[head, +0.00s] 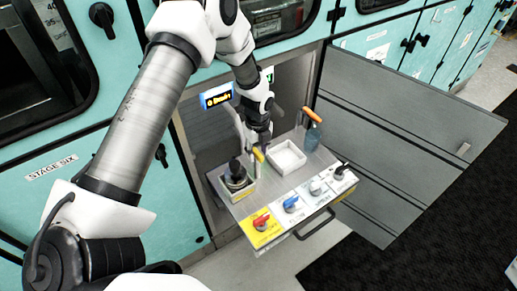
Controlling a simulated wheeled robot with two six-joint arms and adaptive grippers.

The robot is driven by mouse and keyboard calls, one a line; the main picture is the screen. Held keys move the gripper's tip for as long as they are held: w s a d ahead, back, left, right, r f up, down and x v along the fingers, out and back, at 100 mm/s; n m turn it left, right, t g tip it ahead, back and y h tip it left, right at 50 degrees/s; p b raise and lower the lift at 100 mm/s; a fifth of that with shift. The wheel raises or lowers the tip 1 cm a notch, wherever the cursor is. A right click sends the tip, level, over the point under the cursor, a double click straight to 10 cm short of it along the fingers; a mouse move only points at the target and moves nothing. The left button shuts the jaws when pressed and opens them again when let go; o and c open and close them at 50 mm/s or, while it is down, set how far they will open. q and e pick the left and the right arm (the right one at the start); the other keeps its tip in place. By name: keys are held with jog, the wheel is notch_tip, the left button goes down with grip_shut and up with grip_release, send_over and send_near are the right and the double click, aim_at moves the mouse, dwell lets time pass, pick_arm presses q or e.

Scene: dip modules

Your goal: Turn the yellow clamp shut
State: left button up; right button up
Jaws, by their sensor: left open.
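A small yellow part (258,156), which looks like the yellow clamp, shows on the pulled-out drawer (262,186), just right of a dark round fitting (236,178). My left gripper (258,147) points down right at the yellow part and partly covers it. The gripper is open, its fingers dark and small in the picture. I cannot tell whether the fingers touch the yellow part or which way it is turned. My right gripper is not in view.
A white square tray (286,159) lies right of the gripper. A bottle with an orange top (312,120) stands behind it. Red (261,221), blue (291,203), white and black knobs line the drawer's front, above a dark handle. An open grey door (405,135) is at right.

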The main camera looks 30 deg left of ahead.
pick_arm(q)
jog(key=shift+w+f, duration=0.1)
jog(key=shift+f, duration=0.05)
jog(key=shift+s+r, duration=0.25)
jog(key=shift+s, duration=0.05)
jog(key=shift+c, duration=0.6)
jog(key=shift+s, duration=0.1)
jog(key=c, duration=0.6)
jog(key=shift+d, duration=0.1)
grip_shut()
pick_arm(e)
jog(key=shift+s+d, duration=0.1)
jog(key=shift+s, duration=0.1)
